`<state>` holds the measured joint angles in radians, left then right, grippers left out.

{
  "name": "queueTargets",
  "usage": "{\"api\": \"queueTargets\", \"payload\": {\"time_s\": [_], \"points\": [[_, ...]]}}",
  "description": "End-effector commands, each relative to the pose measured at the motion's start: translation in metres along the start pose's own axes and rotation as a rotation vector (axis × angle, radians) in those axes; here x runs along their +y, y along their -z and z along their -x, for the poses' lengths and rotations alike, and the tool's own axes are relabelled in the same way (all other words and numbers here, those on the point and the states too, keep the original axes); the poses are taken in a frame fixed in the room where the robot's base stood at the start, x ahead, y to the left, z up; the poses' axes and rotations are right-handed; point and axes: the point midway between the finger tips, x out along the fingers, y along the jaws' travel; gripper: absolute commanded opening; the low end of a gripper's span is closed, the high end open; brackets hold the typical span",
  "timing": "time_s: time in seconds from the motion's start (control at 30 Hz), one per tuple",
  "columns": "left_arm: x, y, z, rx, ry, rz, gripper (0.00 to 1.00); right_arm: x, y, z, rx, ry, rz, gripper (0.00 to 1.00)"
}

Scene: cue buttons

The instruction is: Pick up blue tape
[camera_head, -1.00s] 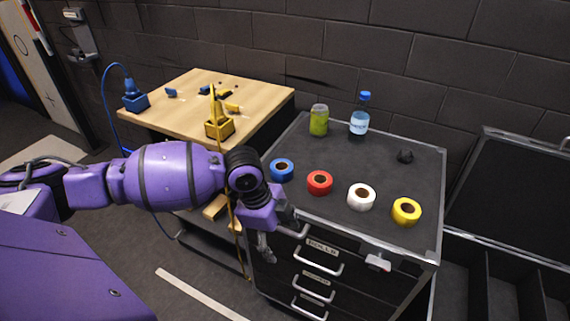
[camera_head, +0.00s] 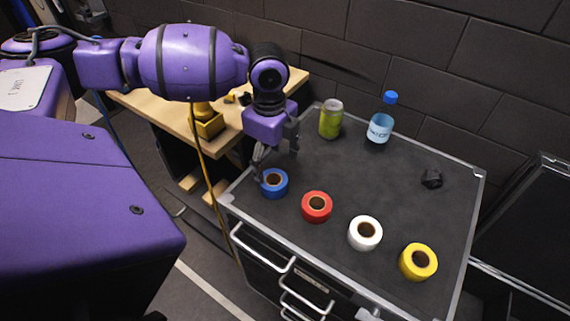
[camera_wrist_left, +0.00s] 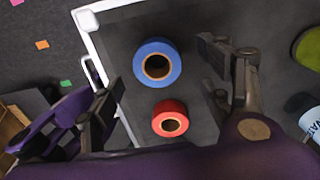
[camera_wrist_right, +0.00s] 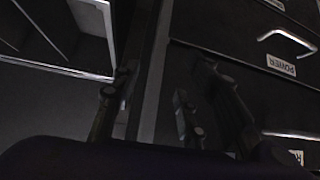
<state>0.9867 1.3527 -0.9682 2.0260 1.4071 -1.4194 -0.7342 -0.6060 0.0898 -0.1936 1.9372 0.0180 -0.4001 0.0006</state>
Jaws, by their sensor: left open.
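The blue tape (camera_head: 284,189) is a roll lying flat near the left edge of the dark cabinet top. My left gripper (camera_head: 277,158) is open and empty above it, pointing down. My right gripper (camera_wrist_right: 155,88) shows only in the right wrist view, open and empty in front of the cabinet drawers.
White tape (camera_head: 355,239) and yellow tape (camera_head: 408,270) continue the row to the right. A green can (camera_head: 331,122), a water bottle (camera_head: 380,127) and a small black object (camera_head: 432,178) stand farther back. A wooden table (camera_head: 165,112) is at the left. The cabinet's middle is clear.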

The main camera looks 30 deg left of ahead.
Motion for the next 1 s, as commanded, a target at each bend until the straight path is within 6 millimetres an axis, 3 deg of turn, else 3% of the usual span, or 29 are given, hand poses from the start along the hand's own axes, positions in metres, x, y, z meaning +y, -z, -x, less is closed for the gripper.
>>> {"api": "queueTargets", "payload": {"time_s": [0.2,0.43,0.73,1.0], "points": [[0.003,0.003,-0.025,0.001,-0.001,-0.001,0.71,0.001,-0.009,0.003,-0.016,-0.003,-0.002,0.4],[0.005,0.006,-0.058,0.002,0.001,0.001,0.71,0.0,-0.003,0.002,-0.009,0.001,0.001,0.4],[0.004,0.006,-0.065,0.001,0.003,0.0,0.71,-0.001,0.005,0.002,0.004,0.004,0.003,0.4],[0.004,0.006,-0.065,0.001,0.003,0.0,0.39,-0.001,0.005,0.002,0.007,0.004,0.003,0.4]]}}
